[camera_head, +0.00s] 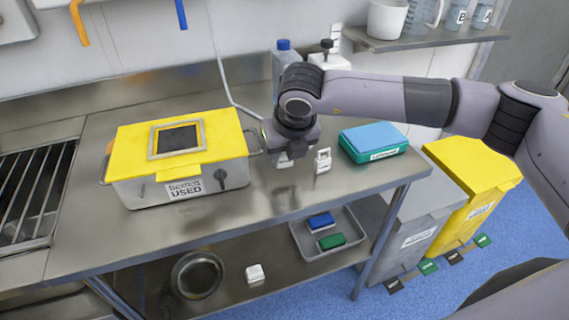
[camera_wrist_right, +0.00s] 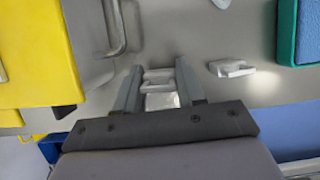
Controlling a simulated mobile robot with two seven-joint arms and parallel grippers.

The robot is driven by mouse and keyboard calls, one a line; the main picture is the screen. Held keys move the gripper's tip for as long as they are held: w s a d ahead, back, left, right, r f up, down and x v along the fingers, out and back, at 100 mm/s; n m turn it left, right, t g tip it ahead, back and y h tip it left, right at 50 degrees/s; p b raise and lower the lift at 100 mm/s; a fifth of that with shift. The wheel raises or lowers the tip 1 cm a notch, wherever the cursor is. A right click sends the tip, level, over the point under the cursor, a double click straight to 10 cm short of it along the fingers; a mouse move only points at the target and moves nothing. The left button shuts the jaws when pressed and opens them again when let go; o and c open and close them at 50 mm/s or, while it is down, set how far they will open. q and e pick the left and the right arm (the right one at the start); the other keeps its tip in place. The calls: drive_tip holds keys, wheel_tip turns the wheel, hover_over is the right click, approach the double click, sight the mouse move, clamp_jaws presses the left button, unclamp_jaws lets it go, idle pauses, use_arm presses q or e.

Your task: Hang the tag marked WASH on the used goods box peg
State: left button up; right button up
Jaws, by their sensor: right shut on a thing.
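The used goods box (camera_head: 150,190) is a metal box with a yellow lid, labelled USED on its front. A dark peg-like fitting (camera_head: 221,178) sits on its front face, right of the label. My right gripper (camera_head: 284,161) is just right of the box, pointing down at the steel table. In the wrist view, my right gripper (camera_wrist_right: 159,78) is shut on a white tag (camera_wrist_right: 160,88) between its fingers. A second white tag (camera_head: 323,160) stands on the table right of the gripper; it also shows in the wrist view (camera_wrist_right: 232,68). No writing is legible on either. My left gripper is not in view.
A green box with a blue top (camera_head: 374,142) stands at the table's right end. Bottles (camera_head: 286,62) stand behind my right arm. The lower shelf holds a grey tray (camera_head: 345,252) and a metal bowl (camera_head: 197,275). The table front before the gripper is clear.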

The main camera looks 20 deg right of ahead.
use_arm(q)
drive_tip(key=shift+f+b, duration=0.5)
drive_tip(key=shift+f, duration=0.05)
use_arm(e)
wheel_tip(320, 180, up, 16)
drive_tip(key=shift+r, duration=0.15)
